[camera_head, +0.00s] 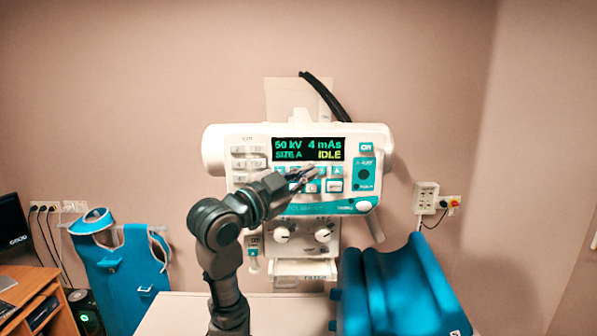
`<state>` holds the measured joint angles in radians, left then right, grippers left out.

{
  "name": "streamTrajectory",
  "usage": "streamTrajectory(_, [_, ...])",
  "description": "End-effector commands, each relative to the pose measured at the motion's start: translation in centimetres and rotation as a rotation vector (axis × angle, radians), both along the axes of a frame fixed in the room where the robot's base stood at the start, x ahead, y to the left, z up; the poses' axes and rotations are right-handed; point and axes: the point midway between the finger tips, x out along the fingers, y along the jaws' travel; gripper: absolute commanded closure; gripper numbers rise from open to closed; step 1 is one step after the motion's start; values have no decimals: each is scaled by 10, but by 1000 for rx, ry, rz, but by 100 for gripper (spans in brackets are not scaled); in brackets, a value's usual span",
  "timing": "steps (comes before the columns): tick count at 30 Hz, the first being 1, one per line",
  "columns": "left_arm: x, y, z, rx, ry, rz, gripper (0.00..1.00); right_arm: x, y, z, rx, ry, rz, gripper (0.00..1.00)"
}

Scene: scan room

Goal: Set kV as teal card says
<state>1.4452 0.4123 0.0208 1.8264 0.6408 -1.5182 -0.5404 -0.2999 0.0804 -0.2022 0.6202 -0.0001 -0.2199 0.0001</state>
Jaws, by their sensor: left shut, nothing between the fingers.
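The control panel (232,196) is a white unit on the wall with a teal strip, rows of buttons and two knobs below. Its display (308,149) reads 50 kV, 4 mAs, SIZE A and IDLE. My left gripper (316,171) is shut and empty in front of the button row just under the display. It hides some of those buttons, and I cannot tell whether it touches one. I see no card that I can make out as the teal card. My right gripper is not in view.
A white table (180,312) stands below the panel, with blue padded cushions (400,290) at its right. A blue apron (122,270) hangs at the left beside a wooden desk (35,295). A wall box with a socket (426,198) is at the right.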

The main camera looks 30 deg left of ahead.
Motion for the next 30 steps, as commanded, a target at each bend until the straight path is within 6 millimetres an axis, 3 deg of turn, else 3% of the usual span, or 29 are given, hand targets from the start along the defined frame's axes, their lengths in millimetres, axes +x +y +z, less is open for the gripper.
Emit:
streamTrajectory(10, [4,15,-2,-8,1,2,100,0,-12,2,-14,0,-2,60])
streamTrajectory(21, [5,6,-1,-2,2,2,100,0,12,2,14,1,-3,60])
streamTrajectory(30, [-5,5,-2,-4,0,3,100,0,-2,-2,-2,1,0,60])
